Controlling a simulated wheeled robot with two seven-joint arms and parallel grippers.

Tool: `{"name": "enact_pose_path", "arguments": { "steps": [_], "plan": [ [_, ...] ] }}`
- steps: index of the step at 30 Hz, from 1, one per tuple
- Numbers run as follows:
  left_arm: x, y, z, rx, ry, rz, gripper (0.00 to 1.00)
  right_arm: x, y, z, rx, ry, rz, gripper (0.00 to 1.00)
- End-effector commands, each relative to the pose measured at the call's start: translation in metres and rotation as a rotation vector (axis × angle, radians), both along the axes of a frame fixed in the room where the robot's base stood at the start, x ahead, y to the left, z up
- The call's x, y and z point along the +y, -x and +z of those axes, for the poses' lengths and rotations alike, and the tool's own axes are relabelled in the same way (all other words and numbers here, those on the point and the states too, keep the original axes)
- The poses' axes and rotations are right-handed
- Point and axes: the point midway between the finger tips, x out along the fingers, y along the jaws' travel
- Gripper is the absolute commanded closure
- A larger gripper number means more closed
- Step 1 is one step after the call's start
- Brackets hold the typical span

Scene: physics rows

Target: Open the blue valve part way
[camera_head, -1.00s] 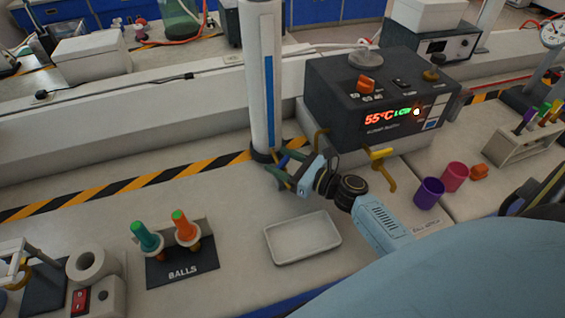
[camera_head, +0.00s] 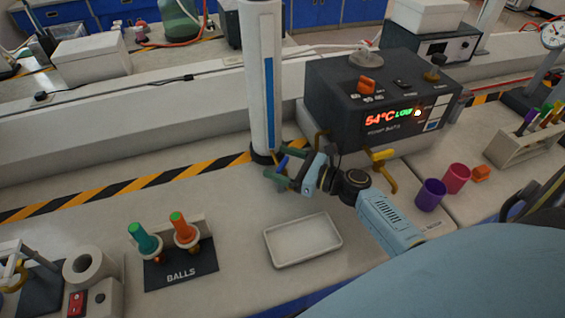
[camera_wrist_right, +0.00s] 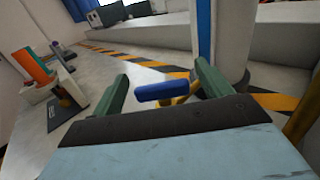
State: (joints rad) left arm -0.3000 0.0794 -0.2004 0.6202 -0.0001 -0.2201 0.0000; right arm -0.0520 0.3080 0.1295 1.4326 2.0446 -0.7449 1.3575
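The blue valve handle (camera_wrist_right: 163,91) is a short bar on a yellow stem (camera_wrist_right: 178,99), at the foot of the white column. In the head view the blue handle (camera_head: 281,164) is small and partly covered by my gripper. My right gripper (camera_head: 279,176) is beside it at the valve. In the right wrist view its green fingers (camera_wrist_right: 160,88) are apart, one on each side of the handle, with small gaps showing. I cannot tell whether either finger touches it. My left gripper is not in view.
The white column (camera_head: 262,85) stands right behind the valve. A dark heater box (camera_head: 370,105) reading 54°C has a yellow tap (camera_head: 382,158) near my right wrist. A white tray (camera_head: 303,240) lies in front. Purple (camera_head: 431,194) and pink cups (camera_head: 457,177) stand to the right.

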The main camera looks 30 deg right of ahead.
Motion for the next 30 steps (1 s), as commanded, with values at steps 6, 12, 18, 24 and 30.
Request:
{"name": "enact_pose_path", "arguments": {
  "steps": [6,12,18,24,30],
  "plan": [
    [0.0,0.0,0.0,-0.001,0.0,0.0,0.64,0.0,0.0,0.0,0.0,0.0,0.0,0.22],
    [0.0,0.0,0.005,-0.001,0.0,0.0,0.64,0.0,0.0,0.014,-0.002,0.003,0.001,0.22],
    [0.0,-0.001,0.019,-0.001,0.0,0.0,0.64,0.0,0.001,0.053,-0.003,0.004,0.001,0.22],
    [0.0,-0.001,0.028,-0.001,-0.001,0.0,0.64,0.0,0.0,0.087,-0.001,0.004,0.002,0.22],
    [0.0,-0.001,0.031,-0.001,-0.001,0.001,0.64,0.0,0.0,0.1,-0.001,0.001,0.0,0.22]
  ]
}}
